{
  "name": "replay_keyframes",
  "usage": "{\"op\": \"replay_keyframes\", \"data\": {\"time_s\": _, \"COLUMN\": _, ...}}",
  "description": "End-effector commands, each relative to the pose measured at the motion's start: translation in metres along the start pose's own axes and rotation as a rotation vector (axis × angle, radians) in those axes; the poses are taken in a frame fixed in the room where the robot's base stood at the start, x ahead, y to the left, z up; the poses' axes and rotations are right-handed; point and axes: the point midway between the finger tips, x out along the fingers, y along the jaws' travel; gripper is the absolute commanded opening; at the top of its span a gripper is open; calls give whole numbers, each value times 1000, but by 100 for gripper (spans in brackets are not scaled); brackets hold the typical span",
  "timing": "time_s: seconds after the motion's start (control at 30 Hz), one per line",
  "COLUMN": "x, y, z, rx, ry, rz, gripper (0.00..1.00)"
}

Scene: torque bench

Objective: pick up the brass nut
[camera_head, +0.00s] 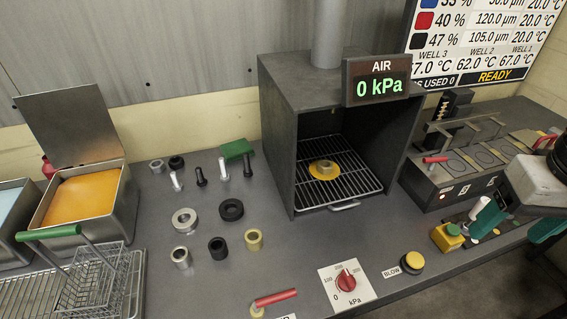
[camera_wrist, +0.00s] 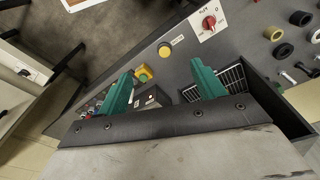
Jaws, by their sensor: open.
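In the head view, a small tan ring-like piece, which looks like the brass nut (camera_head: 323,166), sits on a flat yellow disc (camera_head: 343,160) on the wire rack inside the open grey booth. Its exact shape is too small to tell. A brass-coloured hollow cylinder (camera_head: 254,240) stands on the bench in front, beside a steel one and a black one. My gripper (camera_head: 518,224) is at the far right, over the bench's front right, well away from the booth. In the wrist view its green fingers (camera_wrist: 162,84) are apart with nothing between them. The nut is not visible there.
The booth (camera_head: 276,110) has a top, side walls and a rack (camera_head: 312,195), open at the front. A pressure dial (camera_head: 347,283) and yellow button (camera_head: 412,262) line the front edge. A well block (camera_head: 440,190) stands right.

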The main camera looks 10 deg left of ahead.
Motion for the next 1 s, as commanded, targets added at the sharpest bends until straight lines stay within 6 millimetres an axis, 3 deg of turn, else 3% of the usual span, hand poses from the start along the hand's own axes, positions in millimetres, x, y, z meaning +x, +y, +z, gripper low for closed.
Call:
{"op": "replay_keyframes", "data": {"time_s": 0.13, "x": 16, "y": -5, "z": -8, "rx": 21, "ry": -90, "rz": -29, "gripper": 67}}
{"op": "replay_keyframes", "data": {"time_s": 0.23, "x": 35, "y": -20, "z": -17, "rx": 53, "ry": -190, "rz": -95, "gripper": 67}}
{"op": "replay_keyframes", "data": {"time_s": 0.57, "x": 99, "y": -108, "z": -69, "rx": 376, "ry": -520, "rz": -463, "gripper": 67}}
{"op": "replay_keyframes", "data": {"time_s": 0.8, "x": 153, "y": -165, "z": -139, "rx": 825, "ry": -699, "rz": -748, "gripper": 67}}
{"op": "replay_keyframes", "data": {"time_s": 1.0, "x": 220, "y": -184, "z": -223, "rx": 1355, "ry": -765, "rz": -964, "gripper": 67}}
